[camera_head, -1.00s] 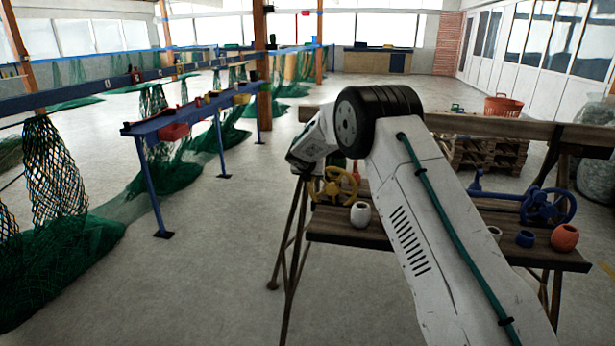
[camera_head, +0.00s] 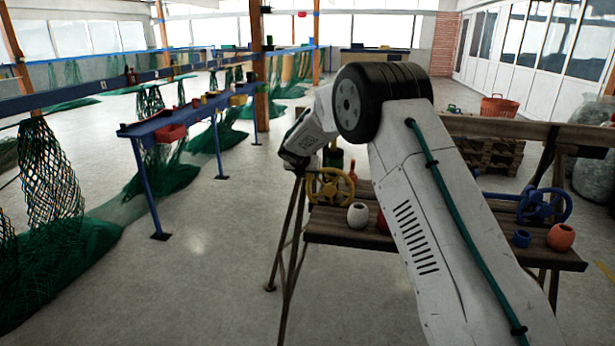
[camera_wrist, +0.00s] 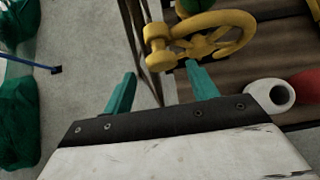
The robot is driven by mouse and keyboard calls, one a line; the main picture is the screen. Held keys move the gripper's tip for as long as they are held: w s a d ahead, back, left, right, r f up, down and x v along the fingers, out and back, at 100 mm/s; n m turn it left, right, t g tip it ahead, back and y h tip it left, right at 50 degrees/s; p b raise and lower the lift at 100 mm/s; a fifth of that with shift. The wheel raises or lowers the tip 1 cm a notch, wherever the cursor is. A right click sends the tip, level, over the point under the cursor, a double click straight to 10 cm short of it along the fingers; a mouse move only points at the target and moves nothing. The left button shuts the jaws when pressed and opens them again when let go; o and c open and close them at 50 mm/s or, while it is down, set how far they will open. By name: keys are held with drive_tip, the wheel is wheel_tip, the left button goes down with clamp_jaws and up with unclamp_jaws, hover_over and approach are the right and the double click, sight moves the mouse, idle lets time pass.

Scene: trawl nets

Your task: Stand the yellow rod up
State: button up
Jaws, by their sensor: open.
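A yellow handwheel (camera_head: 331,186) stands at the left end of the wooden bench; it also shows in the wrist view (camera_wrist: 222,40). A short, thick yellow piece (camera_wrist: 158,48) sticks out at the wheel's left in the wrist view. I cannot tell whether it is the yellow rod; no separate yellow rod is clear. My gripper (camera_wrist: 162,88) has two teal fingers spread apart with nothing between them. It points toward the bench's left end, its fingertips close to the yellow piece in the picture. In the head view the gripper's fingers are hidden.
A beam runs behind. Open floor (camera_head: 215,270) lies left.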

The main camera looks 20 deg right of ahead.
drive_tip(key=v, duration=0.2)
drive_tip(key=shift+s+a+r, duration=0.15)
drive_tip(key=shift+s+r, duration=0.1)
drive_tip(key=s+d+f+m+g, duration=0.15)
drive_tip(key=s+m+g, duration=0.35)
drive_tip(key=s+m, duration=0.9)
drive_tip(key=s+a+r+m+y, duration=0.1)
drive_tip(key=s+r+m, duration=0.3)
drive_tip(key=s, duration=1.2)
drive_tip(key=s+a+r+m+g+y, duration=0.1)
drive_tip(key=s+r+m, duration=0.4)
drive_tip(key=s, duration=1.1)
drive_tip(key=s+a+r+m+y, duration=0.1)
drive_tip(key=s+r+m, duration=0.4)
drive_tip(key=s, duration=1.2)
drive_tip(key=shift+a+m+y, duration=0.15)
drive_tip(key=shift+m+y, duration=0.55)
drive_tip(key=shift+m, duration=0.4)
